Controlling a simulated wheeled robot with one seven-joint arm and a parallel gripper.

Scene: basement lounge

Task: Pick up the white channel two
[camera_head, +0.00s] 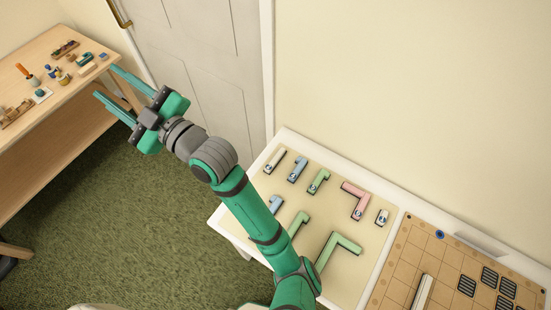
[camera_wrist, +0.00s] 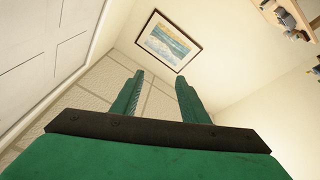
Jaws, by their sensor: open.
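Several coloured channel pieces lie on the cream panel of a white table (camera_head: 229,221) in the head view. A long whitish piece (camera_head: 275,161) lies at its back left. A short white piece (camera_head: 382,217) lies at its right side. Another long whitish piece (camera_head: 422,292) lies on the tan board. I cannot tell which of them is channel two. My gripper (camera_head: 105,81) is open and empty, held up over the carpet at the left, well away from these pieces. In the wrist view its two fingers (camera_wrist: 160,76) stand apart with nothing between them.
A tan tiled board (camera_head: 400,262) with dark grilles (camera_head: 467,286) joins the panel at the right. A wooden desk (camera_head: 40,115) with small items is at the left, near my gripper. A door (camera_head: 190,50) and wall stand behind. A framed picture (camera_wrist: 167,40) hangs in the wrist view.

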